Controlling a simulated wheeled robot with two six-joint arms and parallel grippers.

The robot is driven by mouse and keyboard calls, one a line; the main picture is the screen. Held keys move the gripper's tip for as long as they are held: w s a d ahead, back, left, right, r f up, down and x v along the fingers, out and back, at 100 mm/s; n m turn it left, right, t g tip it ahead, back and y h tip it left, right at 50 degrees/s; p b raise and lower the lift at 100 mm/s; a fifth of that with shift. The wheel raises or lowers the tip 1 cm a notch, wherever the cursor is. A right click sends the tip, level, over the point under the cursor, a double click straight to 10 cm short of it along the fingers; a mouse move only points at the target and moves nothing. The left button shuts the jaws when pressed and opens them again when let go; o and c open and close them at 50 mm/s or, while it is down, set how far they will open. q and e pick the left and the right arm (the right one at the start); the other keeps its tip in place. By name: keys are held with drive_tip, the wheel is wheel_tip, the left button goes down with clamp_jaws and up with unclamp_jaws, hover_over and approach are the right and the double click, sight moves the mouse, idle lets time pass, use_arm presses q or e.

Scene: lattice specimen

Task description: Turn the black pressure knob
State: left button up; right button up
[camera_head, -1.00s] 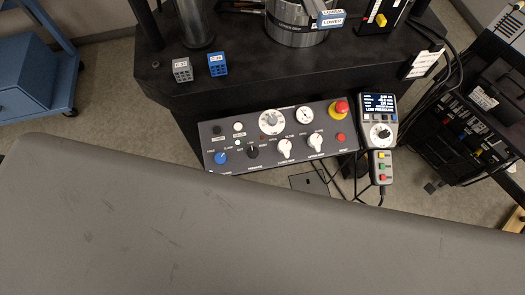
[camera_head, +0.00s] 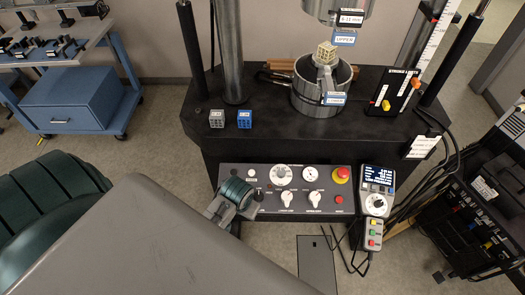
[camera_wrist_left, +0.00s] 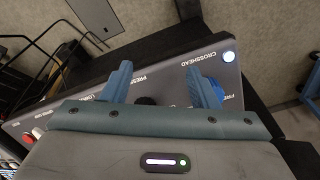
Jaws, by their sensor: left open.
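The control panel (camera_head: 318,177) is on the front of the black machine. My left gripper (camera_head: 237,192) is over its left end and hides part of it in the head view. In the left wrist view, the gripper (camera_wrist_left: 160,70) is open, with its two blue fingers spread over the panel. The black pressure knob (camera_wrist_left: 146,100) shows as a dark round top between the fingers, partly hidden by the gripper body. I cannot tell whether a finger touches it. A blue knob (camera_wrist_left: 218,90) is beside and behind the right finger. My right gripper is not in view.
Grey and blue blocks (camera_head: 244,119) sit on the machine deck behind.

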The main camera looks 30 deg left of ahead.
sight(259, 195)
use_arm(q)
drive_tip(key=w+d+r+n+g+p, duration=0.2)
drive_tip(key=w+r, duration=0.7)
drive_tip(key=r, duration=0.1)
drive_tip(key=f, duration=0.3)
drive_tip(key=f+p, duration=0.1)
drive_tip(key=f, duration=0.2)
drive_tip(key=a+f+p, duration=0.1)
drive_tip(key=f, duration=0.3)
drive_tip(key=shift+s, duration=0.4)
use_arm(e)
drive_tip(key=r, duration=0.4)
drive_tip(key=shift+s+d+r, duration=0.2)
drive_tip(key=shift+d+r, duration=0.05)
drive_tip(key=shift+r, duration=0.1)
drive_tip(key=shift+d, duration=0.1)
use_arm(q)
drive_tip(key=c, duration=1)
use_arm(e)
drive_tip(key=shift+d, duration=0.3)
